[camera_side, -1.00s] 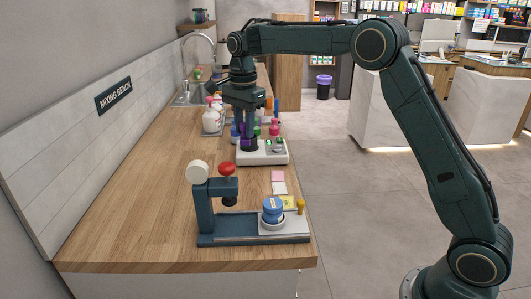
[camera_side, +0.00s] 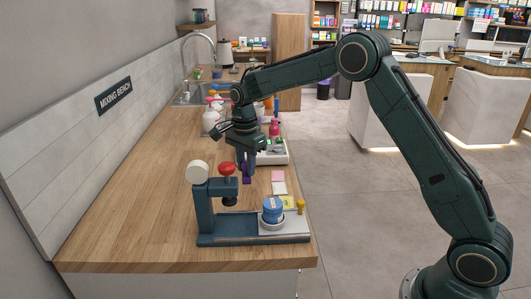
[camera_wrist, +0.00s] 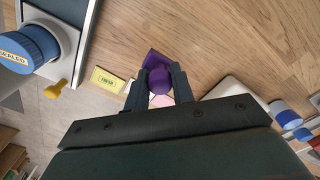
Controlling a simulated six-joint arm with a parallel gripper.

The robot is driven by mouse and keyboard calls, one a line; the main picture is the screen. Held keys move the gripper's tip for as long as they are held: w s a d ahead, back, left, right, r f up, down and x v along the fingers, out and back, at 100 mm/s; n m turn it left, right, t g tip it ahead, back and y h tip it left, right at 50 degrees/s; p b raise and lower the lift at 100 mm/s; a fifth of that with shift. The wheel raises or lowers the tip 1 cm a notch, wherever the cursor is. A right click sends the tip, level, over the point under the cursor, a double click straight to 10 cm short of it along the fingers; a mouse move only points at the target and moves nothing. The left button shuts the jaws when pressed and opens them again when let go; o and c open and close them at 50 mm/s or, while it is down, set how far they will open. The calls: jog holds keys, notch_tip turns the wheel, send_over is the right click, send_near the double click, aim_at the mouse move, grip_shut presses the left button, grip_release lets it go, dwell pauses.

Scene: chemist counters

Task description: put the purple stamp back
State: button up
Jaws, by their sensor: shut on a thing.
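The purple stamp (camera_side: 247,176) is between the fingers of my gripper (camera_side: 246,163), in front of the white tray and behind the press in the side view. In the wrist view my gripper (camera_wrist: 160,88) is shut on the stamp's round purple handle (camera_wrist: 158,80); its square purple base (camera_wrist: 154,59) shows beyond the fingers. I cannot tell whether the base touches the counter. The white tray (camera_side: 278,158) stands behind my gripper, partly hidden by it, with a pink-red item (camera_side: 274,128) standing at its far side.
The dark blue press (camera_side: 205,212) with a red knob (camera_side: 227,168) stands close in front of my gripper. A blue jar (camera_side: 272,207) sits on its base. Pink, white and yellow notes (camera_side: 279,188) lie to the right. The wooden counter (camera_side: 150,185) is clear at left.

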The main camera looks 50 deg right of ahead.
aim_at(246, 170)
jog(key=shift+f, duration=1.95)
jog(key=shift+f, duration=0.15)
jog(key=o, duration=0.8)
notch_tip(246, 170, up, 11)
jog(key=shift+r, duration=0.65)
